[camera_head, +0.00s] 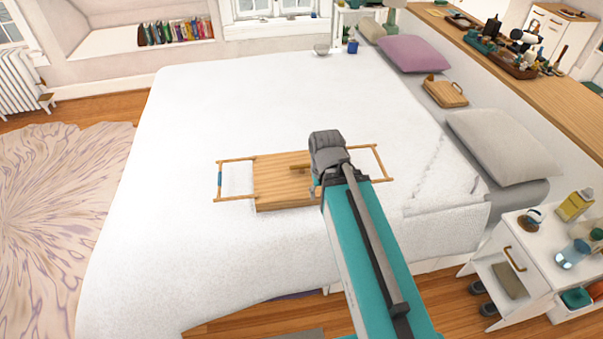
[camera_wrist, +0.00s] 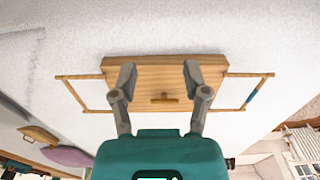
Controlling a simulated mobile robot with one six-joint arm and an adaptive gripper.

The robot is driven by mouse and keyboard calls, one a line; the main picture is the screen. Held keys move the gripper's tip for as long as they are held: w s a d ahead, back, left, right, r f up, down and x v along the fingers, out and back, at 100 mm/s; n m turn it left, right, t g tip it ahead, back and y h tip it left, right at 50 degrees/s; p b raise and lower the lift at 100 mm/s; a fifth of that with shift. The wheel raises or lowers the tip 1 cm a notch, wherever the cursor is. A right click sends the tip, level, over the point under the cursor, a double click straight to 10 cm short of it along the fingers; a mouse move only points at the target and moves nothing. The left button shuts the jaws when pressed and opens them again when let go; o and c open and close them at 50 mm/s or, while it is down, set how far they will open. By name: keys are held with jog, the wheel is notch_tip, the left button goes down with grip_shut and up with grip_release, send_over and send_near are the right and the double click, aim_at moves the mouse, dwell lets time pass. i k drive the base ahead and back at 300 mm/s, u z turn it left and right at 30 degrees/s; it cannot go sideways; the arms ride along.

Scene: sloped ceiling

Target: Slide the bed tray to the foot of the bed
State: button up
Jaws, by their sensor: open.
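The bed tray (camera_head: 268,183) is a light wooden board with an open frame handle at each end. It lies flat on the white bed (camera_head: 190,130), near the bed's front side. Its left handle has a blue band (camera_head: 220,179). A small wooden bar stands on the board in the wrist view (camera_wrist: 165,99). My gripper (camera_head: 322,165) is over the tray's right part and hides some of it. In the wrist view my gripper (camera_wrist: 160,78) is open, its two fingers apart over the board with nothing between them. Whether the fingertips touch the tray I cannot tell.
Pillows, one purple (camera_head: 412,53) and one grey (camera_head: 503,146), lie along the bed's right end with a wooden bag-like object (camera_head: 445,93). A white bedside cabinet (camera_head: 530,262) stands at lower right. The bed cover left of the tray is clear; a rug (camera_head: 60,190) lies beyond.

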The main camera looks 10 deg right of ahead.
aim_at(277, 187)
jog(key=u, duration=2.4)
jog(key=k, duration=0.95)
